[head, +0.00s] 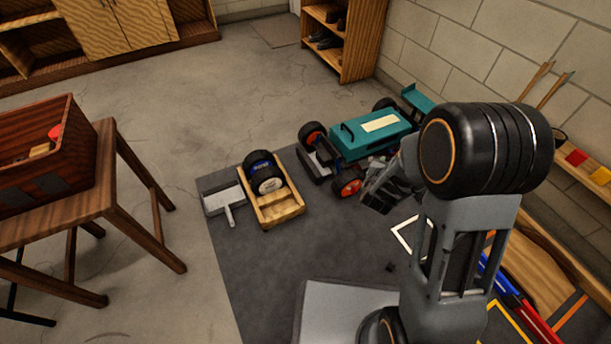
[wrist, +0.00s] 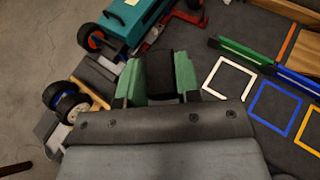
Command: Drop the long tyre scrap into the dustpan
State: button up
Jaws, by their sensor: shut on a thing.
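The dustpan (head: 224,199) is grey and lies flat at the left edge of the dark mat, beside the wooden tray. It also shows at the left of the wrist view (wrist: 46,128). My gripper (head: 380,200) is over the mat, in front of the car and well to the right of the dustpan. In the wrist view its green-padded fingers (wrist: 160,75) are closed on a black piece (wrist: 164,70), which appears to be the long tyre scrap. The fingers hide part of it, so its full length cannot be told.
The teal racecar (head: 372,133) stands behind my gripper. A wooden tray (head: 283,214) with black wheels (head: 263,172) stands between my gripper and the dustpan. A small dark bit (head: 390,267) lies on the mat. A wooden table (head: 108,190) with a box is at left.

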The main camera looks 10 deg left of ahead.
aim_at(228, 199)
jog(key=u, duration=1.6)
